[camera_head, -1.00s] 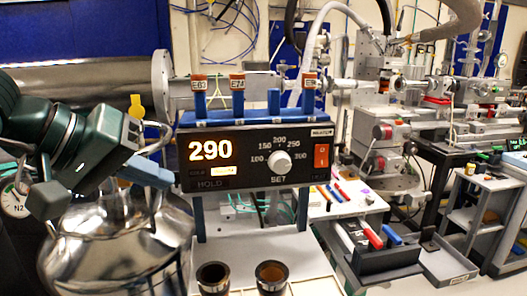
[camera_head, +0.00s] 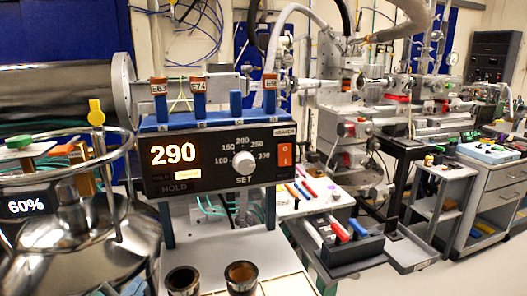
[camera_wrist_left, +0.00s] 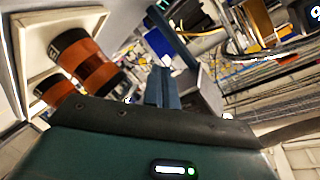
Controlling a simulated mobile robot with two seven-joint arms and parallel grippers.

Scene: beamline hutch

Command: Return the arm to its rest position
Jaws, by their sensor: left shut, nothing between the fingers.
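My left gripper (camera_wrist_left: 164,88) shows in the left wrist view as two blue fingers pressed together, with nothing between them. Behind them is the dark green wrist body. In the head view only a small blue-grey piece, which looks like part of this gripper (camera_head: 132,286), shows at the bottom edge left of the brown cups. The rest of the left arm is out of the head view. My right gripper is not in view.
A heater box (camera_head: 215,160) reading 290 stands on posts, with blue tabs on top. Two brown cups (camera_head: 241,278) stand below it. A shiny metal dewar (camera_head: 60,245) is at the left. A dark pen holder (camera_head: 350,248) and a grey cart (camera_head: 440,200) are at the right.

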